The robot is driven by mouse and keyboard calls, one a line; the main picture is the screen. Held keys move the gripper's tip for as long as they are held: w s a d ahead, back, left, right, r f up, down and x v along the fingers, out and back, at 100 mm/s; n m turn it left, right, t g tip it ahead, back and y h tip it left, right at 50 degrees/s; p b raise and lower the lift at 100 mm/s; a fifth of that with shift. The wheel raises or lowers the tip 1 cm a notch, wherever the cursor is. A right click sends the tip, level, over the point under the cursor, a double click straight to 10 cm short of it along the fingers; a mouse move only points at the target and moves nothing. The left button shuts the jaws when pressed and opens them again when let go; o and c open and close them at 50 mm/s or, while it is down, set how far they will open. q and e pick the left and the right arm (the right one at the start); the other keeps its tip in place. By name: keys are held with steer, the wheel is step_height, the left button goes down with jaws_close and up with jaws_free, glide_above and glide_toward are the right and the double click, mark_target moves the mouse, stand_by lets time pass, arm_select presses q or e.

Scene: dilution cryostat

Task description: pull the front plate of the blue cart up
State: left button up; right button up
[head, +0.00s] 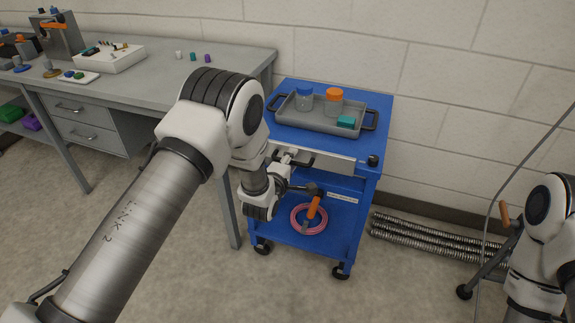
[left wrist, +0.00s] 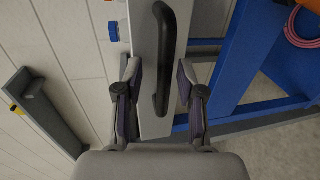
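The blue cart (head: 377,115) stands against the wall, right of the bench. Its pale front plate (head: 335,163) sits under the top shelf's front edge, partly hidden by my left arm. In the left wrist view the plate (left wrist: 146,110) carries a black bar handle (left wrist: 163,60). My left gripper (head: 291,160) is at the plate, partly hidden by its own wrist. In the left wrist view the gripper (left wrist: 158,76) is open, with one finger on each side of the handle and visible gaps. My right arm shows at the right edge; its gripper is out of view.
A grey tray (head: 325,123) with jars and a teal box stands on the cart top. A pink coil (head: 301,228) lies on the lower shelf. The grey bench (head: 150,95) is at left. Flexible metal hoses (head: 425,240) lie along the wall at right.

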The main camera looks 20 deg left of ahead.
arm_select(q)
steer(key=s+r, duration=0.2)
steer(key=s, duration=0.9)
steer(key=shift+s+a+r, duration=0.15)
steer(key=shift+s+r, duration=0.1)
steer(key=s+a+f+g, duration=0.3)
steer(key=s+f, duration=0.4)
steer(key=f, duration=0.4)
steer(key=s+a+f+m+g, duration=0.1)
steer(key=s+f+m+g, duration=0.45)
steer(key=s, duration=0.55)
steer(key=s+f+m+g, duration=0.4)
steer(key=s+f, duration=0.2)
steer(key=s, duration=0.4)
steer(key=s+m+g, duration=0.4)
steer(key=s+m, duration=0.2)
steer(key=m, duration=0.1)
step_height(320, 180, up, 14)
steer(key=p, duration=1.3)
steer(key=shift+m+t+y, duration=0.3)
steer(key=shift+m+t, duration=0.05)
